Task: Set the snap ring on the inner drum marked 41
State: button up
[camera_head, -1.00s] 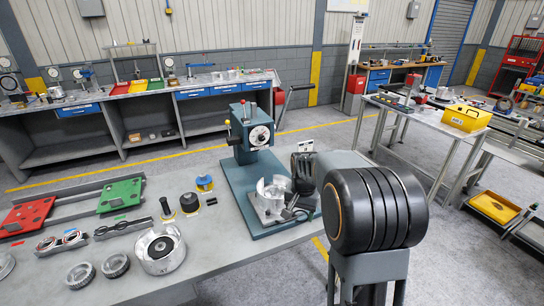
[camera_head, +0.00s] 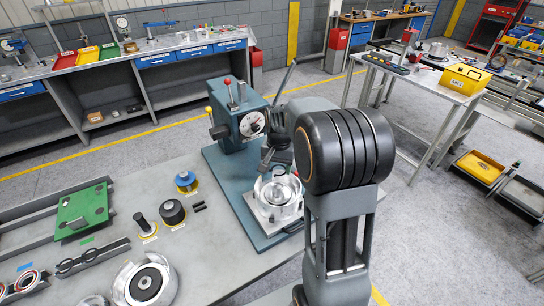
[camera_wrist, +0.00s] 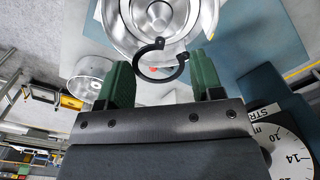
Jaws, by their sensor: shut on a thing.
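My gripper (camera_wrist: 160,82) has green fingers and is shut on the black C-shaped snap ring (camera_wrist: 160,79), held between the fingertips in the wrist view. A shiny metal drum (camera_wrist: 205,12) shows just beyond the ring at the top of that view. The ring overlaps the drum's near edge in the picture; I cannot tell if they touch. In the head view the drum (camera_head: 292,210) sits on the press's plate, with my gripper (camera_head: 268,165) at its far side, partly behind my arm. The ring is not discernible there. No mark 41 is readable.
The blue-green press (camera_head: 240,120) with a dial and lever stands beside the drum. Another metal drum (camera_head: 165,270) lies at the bench's front left. Black cylindrical tools (camera_head: 172,212), a blue-topped part (camera_head: 186,180) and a green plate (camera_head: 82,212) lie left.

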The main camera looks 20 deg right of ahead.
aim_at(277, 187)
jog(key=shift+w+f, duration=0.2)
jog(key=shift+f, duration=0.05)
jog(key=shift+s+f+b, duration=0.1)
jog(key=shift+f+b, duration=0.3)
jog(key=shift+b, duration=0.1)
jog(key=shift+f+b, duration=2.05)
jog(key=shift+f, duration=0.8)
jog(key=o, duration=1)
jog(key=shift+c, duration=0.2)
jog(key=shift+r, duration=0.15)
notch_tip(277, 187, up, 9)
jog(key=p, duration=0.6)
